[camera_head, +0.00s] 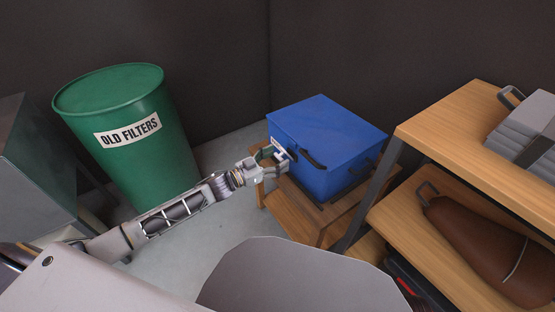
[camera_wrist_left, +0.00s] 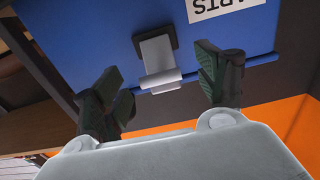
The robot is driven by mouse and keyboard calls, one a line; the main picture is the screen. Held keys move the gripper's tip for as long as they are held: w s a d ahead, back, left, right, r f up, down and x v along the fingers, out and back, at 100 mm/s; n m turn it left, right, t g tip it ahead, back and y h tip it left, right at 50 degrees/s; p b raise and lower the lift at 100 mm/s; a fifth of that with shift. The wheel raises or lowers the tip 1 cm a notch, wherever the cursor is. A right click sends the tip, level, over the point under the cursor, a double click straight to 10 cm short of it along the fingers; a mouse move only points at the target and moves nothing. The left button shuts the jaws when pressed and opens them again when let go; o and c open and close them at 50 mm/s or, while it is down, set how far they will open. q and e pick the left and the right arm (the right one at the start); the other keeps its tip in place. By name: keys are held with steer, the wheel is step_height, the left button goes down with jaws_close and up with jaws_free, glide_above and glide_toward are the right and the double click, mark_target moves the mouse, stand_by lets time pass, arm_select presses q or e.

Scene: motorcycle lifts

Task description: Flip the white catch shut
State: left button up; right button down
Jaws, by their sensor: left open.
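The blue box (camera_head: 325,148) sits on a low wooden stand in the head view, its lid down. The white catch (camera_wrist_left: 158,62) is on the box's side in the left wrist view, a pale plate on a dark mount near the box's edge. In the head view a pale bit of the box's front (camera_head: 279,149) shows beside my gripper. My left gripper (camera_head: 267,157) is at that side, open and empty. In the wrist view its dark fingers (camera_wrist_left: 162,88) stand on either side of the catch, with gaps visible. I cannot tell how far the catch is tilted. My right gripper is not in view.
The low wooden stand (camera_head: 297,212) is under the box. A wooden shelf unit (camera_head: 455,135) with a brown bag-like item (camera_head: 480,245) stands close on the right. A green drum (camera_head: 120,125) labelled OLD FILTERS stands at left. Floor between drum and stand is clear.

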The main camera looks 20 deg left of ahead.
arm_select(q)
steer(key=shift+w+d, duration=0.2)
steer(key=shift+w, duration=0.1)
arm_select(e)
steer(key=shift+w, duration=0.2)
arm_select(q)
steer(key=shift+c, duration=0.5)
steer(key=c, duration=1)
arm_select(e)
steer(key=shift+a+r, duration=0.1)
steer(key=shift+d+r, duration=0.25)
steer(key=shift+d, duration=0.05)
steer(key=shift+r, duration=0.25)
